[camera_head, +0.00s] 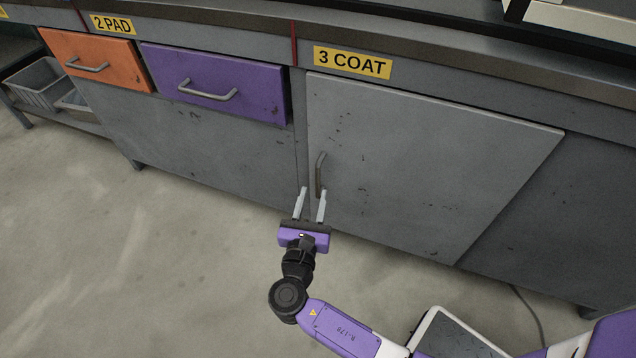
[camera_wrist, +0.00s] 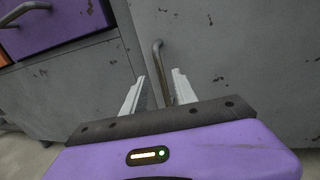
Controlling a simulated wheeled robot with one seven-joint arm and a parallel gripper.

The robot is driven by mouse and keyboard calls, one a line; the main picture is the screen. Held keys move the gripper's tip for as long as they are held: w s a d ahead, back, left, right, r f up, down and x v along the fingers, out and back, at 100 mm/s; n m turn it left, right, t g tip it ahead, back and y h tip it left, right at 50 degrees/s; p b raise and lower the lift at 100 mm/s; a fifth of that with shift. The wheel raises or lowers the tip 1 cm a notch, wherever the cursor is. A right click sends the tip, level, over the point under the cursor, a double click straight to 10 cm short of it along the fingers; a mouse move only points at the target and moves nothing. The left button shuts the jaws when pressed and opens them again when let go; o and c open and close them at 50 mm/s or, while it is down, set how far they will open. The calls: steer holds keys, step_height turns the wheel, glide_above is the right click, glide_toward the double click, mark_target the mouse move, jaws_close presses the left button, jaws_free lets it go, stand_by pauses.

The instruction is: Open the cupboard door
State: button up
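The grey cupboard door (camera_head: 430,165) is shut, under the yellow "3 COAT" label. Its upright bar handle (camera_head: 319,175) is near the door's left edge. My gripper (camera_head: 312,190) is open in front of the door, at the height of the handle's lower end. In the wrist view the handle (camera_wrist: 160,68) appears between and beyond the two fingers of my gripper (camera_wrist: 162,75). The fingers seem apart from the handle, but their exact depth from it is unclear. The handle's lower part is partly hidden by the right finger.
An orange drawer (camera_head: 97,60) and a purple drawer (camera_head: 215,83) with bar handles are to the left, both shut. A grey bin (camera_head: 40,85) stands on a low shelf at far left. Open concrete floor (camera_head: 130,260) lies in front. A dark cable (camera_head: 530,315) runs down at lower right.

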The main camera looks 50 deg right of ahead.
mark_target(318, 177)
steer(key=b+x, duration=0.2)
steer(key=x, duration=0.5)
steer(key=shift+w+d, duration=0.15)
steer(key=shift+d, duration=0.1)
steer(key=shift+c, duration=0.4)
jaws_close()
stand_by(0.8)
